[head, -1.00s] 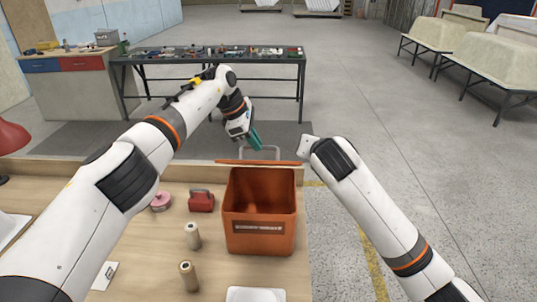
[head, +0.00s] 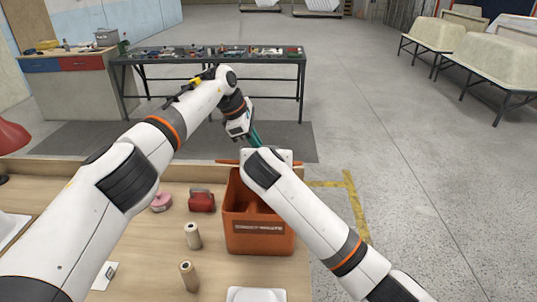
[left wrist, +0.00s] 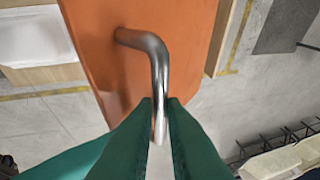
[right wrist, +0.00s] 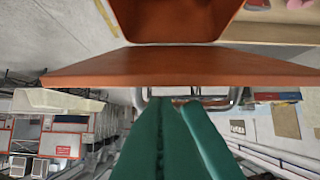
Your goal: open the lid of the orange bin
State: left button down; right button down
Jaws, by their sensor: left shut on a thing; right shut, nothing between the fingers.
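The orange bin (head: 257,238) stands on the wooden table with its mouth uncovered. Its orange lid (head: 228,162) stands open at the back rim, seen nearly edge-on in the head view. The lid also shows in the left wrist view (left wrist: 185,35) and right wrist view (right wrist: 180,66). My left gripper (left wrist: 160,100) is shut on the lid's metal handle (left wrist: 158,65). My right gripper (right wrist: 180,101) is shut and empty, its tips close to the handle (right wrist: 237,96) and lid; I cannot tell whether they touch. In the head view my right arm hides it and the handle.
On the table left of the bin are a red object (head: 201,201), a pink roll (head: 162,202) and two wooden cylinders (head: 193,236). A white tray (head: 256,294) lies in front. A dark bench (head: 210,55) with tools stands behind.

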pick_arm(q)
jog(key=shift+a+f, duration=0.2)
jog(key=shift+f, duration=0.1)
pick_arm(e)
jog(key=shift+w+f, duration=0.25)
jog(key=shift+w, duration=0.1)
jog(key=shift+r, duration=0.1)
jog(key=shift+w+r, duration=0.45)
jog(key=shift+w, duration=0.05)
